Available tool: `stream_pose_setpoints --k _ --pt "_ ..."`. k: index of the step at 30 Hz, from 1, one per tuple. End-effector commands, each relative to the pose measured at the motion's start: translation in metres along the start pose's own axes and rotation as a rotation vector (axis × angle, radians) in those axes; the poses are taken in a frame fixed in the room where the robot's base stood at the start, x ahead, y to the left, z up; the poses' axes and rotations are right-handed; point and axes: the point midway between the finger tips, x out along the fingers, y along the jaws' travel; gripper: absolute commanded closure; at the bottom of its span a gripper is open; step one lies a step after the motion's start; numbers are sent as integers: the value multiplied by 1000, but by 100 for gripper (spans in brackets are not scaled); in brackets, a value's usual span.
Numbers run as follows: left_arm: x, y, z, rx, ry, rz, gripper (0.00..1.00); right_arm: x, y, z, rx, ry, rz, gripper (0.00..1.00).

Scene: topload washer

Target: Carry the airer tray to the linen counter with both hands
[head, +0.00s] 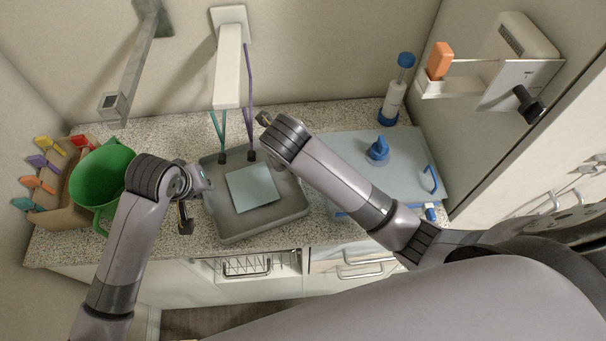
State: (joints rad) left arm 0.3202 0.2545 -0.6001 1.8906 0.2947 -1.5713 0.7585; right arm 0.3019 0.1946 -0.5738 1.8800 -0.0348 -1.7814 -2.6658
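The airer tray (272,216) is a shallow grey tray on the speckled linen counter (170,232), with a pale blue folded cloth (252,188) lying in it. My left gripper (187,212) is low beside the tray's left edge, with a dark finger pointing down. I cannot tell whether it touches the tray or how far its fingers are apart. My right gripper (264,119) is behind the tray's far right corner, mostly hidden by its own wrist. Its fingers are too small and covered to read.
A green bucket (100,175) stands at the left by colored pegs. A white wall arm (228,75) hangs teal and purple straps over the tray's back.

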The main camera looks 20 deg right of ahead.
Motion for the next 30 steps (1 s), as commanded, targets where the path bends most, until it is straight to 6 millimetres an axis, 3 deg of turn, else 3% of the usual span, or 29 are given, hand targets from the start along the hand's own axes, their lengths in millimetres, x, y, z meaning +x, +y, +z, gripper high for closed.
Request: stream_pose_setpoints --k 5,17,30 --pt "0 0 0 0 -1 -1 73 0 0 0 0 0 0 73" --pt "-8 1 -1 -1 2 2 73 0 0 0 0 0 0 73" --pt "-94 0 -1 0 4 1 73 0 0 0 0 0 1 73"
